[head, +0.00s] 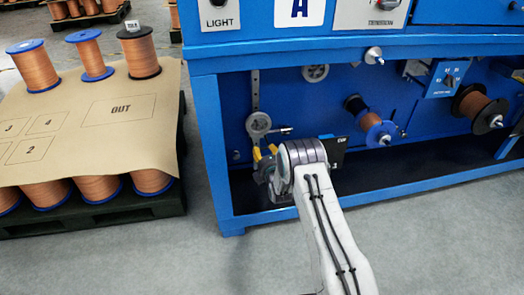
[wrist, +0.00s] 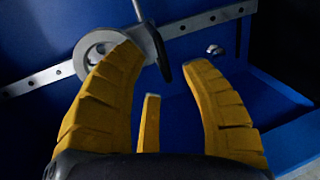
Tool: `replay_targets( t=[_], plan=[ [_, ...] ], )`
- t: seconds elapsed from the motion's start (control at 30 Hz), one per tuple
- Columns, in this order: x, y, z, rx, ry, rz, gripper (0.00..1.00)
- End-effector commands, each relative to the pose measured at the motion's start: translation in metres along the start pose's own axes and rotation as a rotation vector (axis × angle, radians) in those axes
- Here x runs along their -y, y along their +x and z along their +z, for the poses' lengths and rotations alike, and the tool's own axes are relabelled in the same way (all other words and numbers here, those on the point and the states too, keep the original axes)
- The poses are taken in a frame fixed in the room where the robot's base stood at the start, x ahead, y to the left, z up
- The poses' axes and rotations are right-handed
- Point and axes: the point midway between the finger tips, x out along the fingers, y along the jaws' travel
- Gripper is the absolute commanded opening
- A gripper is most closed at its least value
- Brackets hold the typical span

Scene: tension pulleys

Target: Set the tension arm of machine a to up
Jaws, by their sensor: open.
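Machine a (head: 300,12) is the blue cabinet marked with a large A. On its recessed panel, a grey pulley wheel (head: 258,122) sits on a vertical slotted metal bar (head: 255,88). A short dark rod (head: 283,130) sticks out beside the wheel and looks like part of the tension arm. In the wrist view, the wheel (wrist: 96,58) is behind my left finger, and the rod (wrist: 152,42) ends between the fingertips; I cannot tell whether they touch. My gripper (head: 264,152), with yellow fingers, is open and empty just below the wheel; it fills the wrist view (wrist: 162,58).
Copper spools (head: 383,132) and (head: 475,105) are mounted farther right on the panel. The machine's blue lower frame (head: 400,187) runs below my gripper. A pallet with a brown sheet (head: 75,135) and several copper spools stands at the left. Grey floor (head: 205,200) lies between.

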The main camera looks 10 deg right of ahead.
Motion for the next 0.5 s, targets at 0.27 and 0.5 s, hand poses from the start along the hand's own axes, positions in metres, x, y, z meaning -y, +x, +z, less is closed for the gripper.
replay_targets(
  t=[0.27,0.5],
  plan=[
    [0.002,0.029,0.000,0.000,0.001,0.001,0.42],
    [0.001,0.041,0.000,0.000,0.002,0.000,0.42]
  ],
)
